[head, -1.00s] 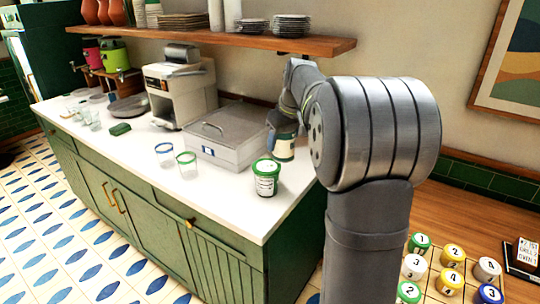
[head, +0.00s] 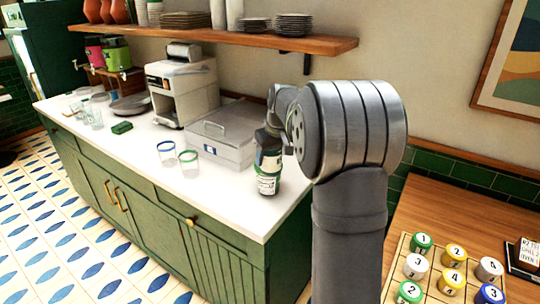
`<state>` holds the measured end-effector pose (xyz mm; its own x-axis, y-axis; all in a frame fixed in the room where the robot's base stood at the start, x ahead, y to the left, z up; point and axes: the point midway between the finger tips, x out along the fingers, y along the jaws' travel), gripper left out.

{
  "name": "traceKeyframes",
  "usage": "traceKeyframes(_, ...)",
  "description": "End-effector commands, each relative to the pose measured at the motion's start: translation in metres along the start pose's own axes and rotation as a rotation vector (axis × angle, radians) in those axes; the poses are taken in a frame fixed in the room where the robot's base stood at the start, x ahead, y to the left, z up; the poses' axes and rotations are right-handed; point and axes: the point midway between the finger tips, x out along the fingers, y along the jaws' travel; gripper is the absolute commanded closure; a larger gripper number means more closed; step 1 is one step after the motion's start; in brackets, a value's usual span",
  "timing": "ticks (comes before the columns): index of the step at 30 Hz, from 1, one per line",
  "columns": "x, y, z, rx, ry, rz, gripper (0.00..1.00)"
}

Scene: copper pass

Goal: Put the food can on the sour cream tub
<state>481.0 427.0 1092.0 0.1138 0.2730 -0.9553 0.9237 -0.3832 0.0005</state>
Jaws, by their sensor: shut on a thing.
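The food can (head: 269,160), with a dark and pale label, is upright in my gripper (head: 269,141) in the head view. My gripper points down and is shut on it; the fingertips are small and dark here. The white sour cream tub (head: 267,186) with dark print stands on the white counter near its front right end. The can lines up right above the tub and hides most of its green lid. I cannot tell whether the can touches the lid or there is a small gap.
A grey lidded box (head: 217,147) stands just left of the can. A wooden shelf (head: 215,36) with dishes hangs above. The counter front (head: 235,208) is clear.

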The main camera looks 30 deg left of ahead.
Motion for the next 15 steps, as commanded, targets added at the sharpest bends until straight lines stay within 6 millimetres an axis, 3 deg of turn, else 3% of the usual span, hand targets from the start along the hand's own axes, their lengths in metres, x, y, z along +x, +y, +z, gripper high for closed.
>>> traceKeyframes(2, 0.0019, 0.0001, 0.0005, 0.000, 0.001, 0.000, 0.86)
traceKeyframes(3, 0.0025, 0.0000, 0.0008, 0.000, 0.000, 0.000, 0.37)
traceKeyframes(5, 0.0024, 0.0000, 0.0008, 0.000, 0.000, 0.000, 0.25)
traceKeyframes(6, 0.0023, 0.0000, 0.0008, 0.000, 0.000, 0.000, 0.21)
traceKeyframes(15, 0.0002, 0.0000, 0.0001, 0.000, 0.000, 0.000, 0.21)
